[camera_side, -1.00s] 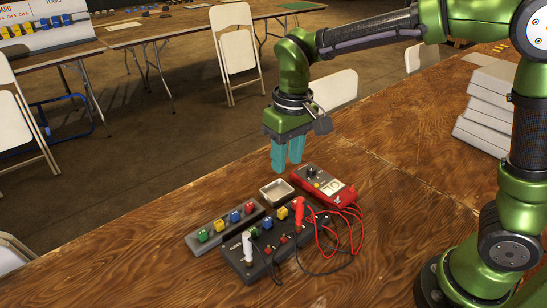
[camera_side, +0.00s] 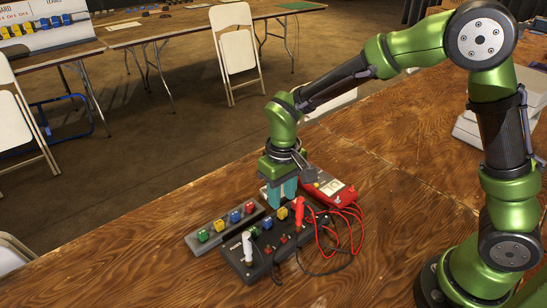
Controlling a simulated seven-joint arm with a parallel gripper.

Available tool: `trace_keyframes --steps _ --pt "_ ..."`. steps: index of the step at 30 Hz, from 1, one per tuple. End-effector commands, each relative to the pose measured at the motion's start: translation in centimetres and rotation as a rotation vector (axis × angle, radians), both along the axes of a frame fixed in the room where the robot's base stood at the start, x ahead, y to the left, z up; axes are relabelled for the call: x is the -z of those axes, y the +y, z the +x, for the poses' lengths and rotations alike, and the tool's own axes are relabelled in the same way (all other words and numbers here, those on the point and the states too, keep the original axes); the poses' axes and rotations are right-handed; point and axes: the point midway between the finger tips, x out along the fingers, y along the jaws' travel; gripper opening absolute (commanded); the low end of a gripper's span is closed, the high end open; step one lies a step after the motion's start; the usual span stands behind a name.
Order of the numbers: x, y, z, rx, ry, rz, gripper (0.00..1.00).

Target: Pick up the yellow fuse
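One yellow fuse (camera_side: 282,213) stands in the black fuse block (camera_side: 239,263), beside a blue and a green fuse. Another yellow fuse (camera_side: 220,225) sits in the grey strip (camera_side: 194,243), between a green and a blue one. My gripper (camera_side: 282,203) points down, with its teal fingertips just above and behind the yellow fuse in the black block. The fingers look apart, with nothing seen between them. Whether they touch that fuse cannot be told.
A red meter (camera_side: 343,197) lies right of my gripper, with red and black leads (camera_side: 345,240) looping over the table. A red probe (camera_side: 299,212) and a white-handled part (camera_side: 247,246) stand up from the black block.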

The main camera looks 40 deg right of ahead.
Motion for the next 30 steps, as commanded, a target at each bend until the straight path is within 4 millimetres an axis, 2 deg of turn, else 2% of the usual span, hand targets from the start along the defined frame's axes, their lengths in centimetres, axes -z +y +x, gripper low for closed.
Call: trace_keyframes --steps 6,9,17,18,25,30 --pt "3.4 -0.4 0.3 0.002 0.006 -0.002 0.36" --pt "4.4 -0.3 0.3 0.002 0.005 -0.001 0.36" --pt "4.7 -0.3 0.4 0.002 0.001 0.000 0.36" --pt "4.7 -0.3 0.4 0.002 0.001 0.000 0.35" --pt "4.7 -0.3 0.4 0.001 0.001 0.000 0.00" --pt "4.7 -0.3 0.4 0.001 0.001 0.000 0.00"
